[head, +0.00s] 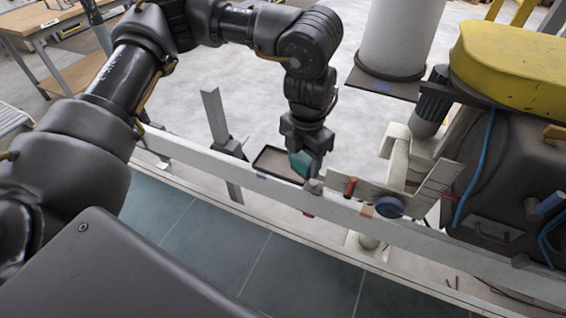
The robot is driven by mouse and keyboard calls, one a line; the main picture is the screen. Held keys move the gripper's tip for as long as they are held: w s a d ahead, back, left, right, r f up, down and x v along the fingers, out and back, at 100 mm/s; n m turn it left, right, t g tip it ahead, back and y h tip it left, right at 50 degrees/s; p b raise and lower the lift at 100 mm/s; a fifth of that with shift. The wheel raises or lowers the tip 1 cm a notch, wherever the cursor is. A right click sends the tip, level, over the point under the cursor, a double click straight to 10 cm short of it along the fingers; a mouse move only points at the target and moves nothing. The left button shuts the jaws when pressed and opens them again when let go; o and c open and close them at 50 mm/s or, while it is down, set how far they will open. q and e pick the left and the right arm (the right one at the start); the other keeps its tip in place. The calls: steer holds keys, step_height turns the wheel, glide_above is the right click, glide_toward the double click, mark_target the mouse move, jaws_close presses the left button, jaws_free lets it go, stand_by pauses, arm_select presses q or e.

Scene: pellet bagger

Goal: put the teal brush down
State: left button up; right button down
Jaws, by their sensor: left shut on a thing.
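My left gripper (307,160) points down near the middle of the head view, shut on the teal brush (300,162). Only part of the teal brush shows between and beside the fingers; the rest is hidden by the gripper. The brush is beside the right end of a shallow, dark-rimmed tray (268,158), close above the pale rail (225,168). I cannot tell whether the brush touches anything below it. My right gripper is not in view.
A red-handled part (350,186) and a blue round knob (389,207) sit along the rail to the right. A dark machine with a yellow cover (510,60) fills the right side. A white cylinder (400,35) hangs behind. A wooden bench (45,18) stands far left.

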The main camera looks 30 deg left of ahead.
arm_select(q)
steer(key=w+a+f+p, duration=0.1)
steer(key=w+a+f, duration=0.3)
steer(key=w+a+f+p, duration=0.1)
steer(key=w+a+f, duration=0.4)
steer(key=shift+a, duration=0.3)
steer(key=shift+w+a+f+p, duration=0.15)
steer(key=shift+f+p, duration=0.4)
steer(key=shift+f, duration=1.35)
steer(key=shift+f, duration=0.15)
steer(key=o, duration=0.9)
